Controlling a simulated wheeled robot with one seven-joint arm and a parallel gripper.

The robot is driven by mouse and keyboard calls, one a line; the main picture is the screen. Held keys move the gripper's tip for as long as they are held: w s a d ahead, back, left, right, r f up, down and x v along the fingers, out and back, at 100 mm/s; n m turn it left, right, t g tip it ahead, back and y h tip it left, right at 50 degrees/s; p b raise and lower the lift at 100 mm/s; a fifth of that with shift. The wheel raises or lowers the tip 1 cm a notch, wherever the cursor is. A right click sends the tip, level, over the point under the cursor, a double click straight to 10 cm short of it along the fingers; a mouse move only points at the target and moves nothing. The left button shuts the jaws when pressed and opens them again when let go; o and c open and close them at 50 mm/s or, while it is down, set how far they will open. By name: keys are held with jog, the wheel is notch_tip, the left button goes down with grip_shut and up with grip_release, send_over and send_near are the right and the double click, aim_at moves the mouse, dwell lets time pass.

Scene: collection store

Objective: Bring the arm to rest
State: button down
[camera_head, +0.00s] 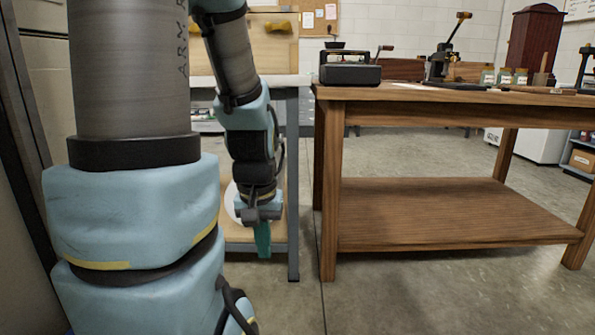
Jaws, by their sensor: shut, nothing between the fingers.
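My arm is in the left part of the head view, its near links large in the foreground. My gripper (263,240) hangs downward with its greenish fingers together. It is shut and empty. It is in front of a grey-legged bench, and no object touches its fingertips that I can see. Part of the bench is hidden behind my arm.
A wooden table (450,105) with a lower shelf (450,210) stands to the right. A black box-like device (350,74), a lever press (440,62) and several jars are on top. The grey-legged bench (293,200) is behind my gripper. Bare concrete floor (420,295) lies in front.

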notch_tip(320, 180, up, 36)
jog(key=p, duration=3.5)
jog(key=shift+r, duration=0.25)
